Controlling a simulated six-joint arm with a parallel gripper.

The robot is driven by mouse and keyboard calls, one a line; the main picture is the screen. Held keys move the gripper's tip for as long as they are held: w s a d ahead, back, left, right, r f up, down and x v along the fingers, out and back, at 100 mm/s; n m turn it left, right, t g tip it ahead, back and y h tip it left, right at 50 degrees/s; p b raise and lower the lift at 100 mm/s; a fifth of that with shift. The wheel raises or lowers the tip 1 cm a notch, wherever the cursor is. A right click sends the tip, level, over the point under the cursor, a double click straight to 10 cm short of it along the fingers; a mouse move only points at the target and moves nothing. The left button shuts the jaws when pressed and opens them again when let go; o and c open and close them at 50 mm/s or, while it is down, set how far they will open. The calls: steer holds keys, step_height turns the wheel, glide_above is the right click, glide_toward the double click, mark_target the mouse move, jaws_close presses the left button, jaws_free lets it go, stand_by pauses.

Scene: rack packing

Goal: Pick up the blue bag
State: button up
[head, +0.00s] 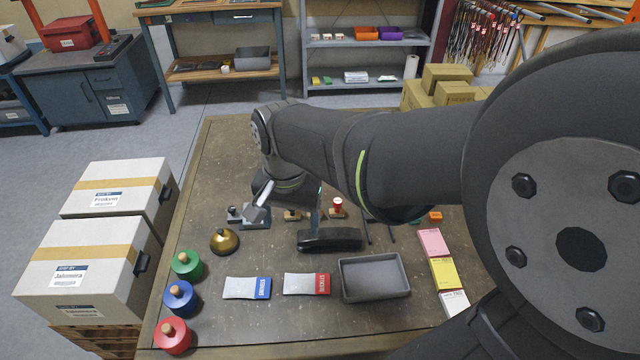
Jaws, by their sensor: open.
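The blue bag (248,288) is a flat pale pouch with a blue label at its right end. It lies on the brown table (210,335), left of a similar red-labelled bag (307,284). My arm reaches in from the right and bends down over the middle of the table. My gripper (329,239) appears as a dark shape behind the two bags, open and apart from the blue bag. Its fingertips are hard to make out, and my arm hides part of the table behind it. Nothing shows held in it.
A grey tray (374,278) stands right of the red bag. Green (187,265), blue (180,298) and red (172,335) knobbed cylinders line the left edge, near a brass dome (224,241). Pink, yellow and white pads (442,272) lie at right.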

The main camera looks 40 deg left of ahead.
steer(key=s+a+f+m, duration=0.5)
steer(key=s+a+m, duration=0.3)
steer(key=m, duration=0.8)
glide_above(240, 285)
steer(key=f, duration=1.2)
steer(key=shift+w+d+f, duration=0.15)
steer(key=shift+d+f, duration=0.15)
steer(key=shift+d, duration=0.1)
steer(key=shift+a+f, duration=0.15)
steer(key=shift+f, duration=1.15)
steer(key=shift+a+f, duration=0.15)
steer(key=shift+f, duration=1.15)
steer(key=c, duration=1.1)
steer(key=shift+o, duration=0.2)
steer(key=shift+r, duration=0.2)
